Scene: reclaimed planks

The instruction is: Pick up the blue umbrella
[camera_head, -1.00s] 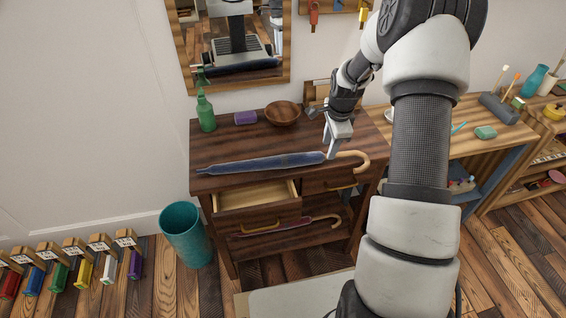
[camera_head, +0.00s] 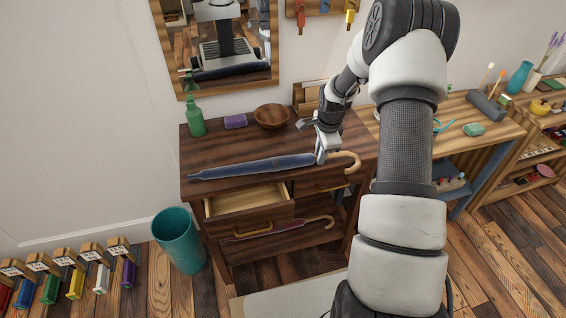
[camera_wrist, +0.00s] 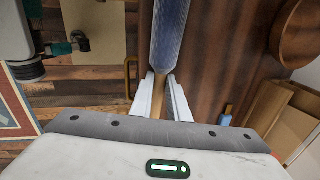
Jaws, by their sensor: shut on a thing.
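The blue umbrella (camera_head: 255,165) lies along the top of the dark wooden dresser (camera_head: 215,148), its tip to the left and its curved tan handle (camera_head: 350,163) to the right. My gripper (camera_head: 321,158) is at the right end of the blue part, where the handle begins. In the wrist view the blue umbrella (camera_wrist: 169,35) runs up from between the two fingers, and my gripper (camera_wrist: 161,95) is shut on its tan shaft. The umbrella appears to be at the dresser top; I cannot tell any gap beneath it.
A green spray bottle (camera_head: 195,118), a purple block (camera_head: 235,121) and a wooden bowl (camera_head: 271,116) stand behind the umbrella. The top drawer (camera_head: 247,201) is open. Another, reddish umbrella (camera_head: 275,230) lies on the lower shelf. A teal bin (camera_head: 178,241) stands at left.

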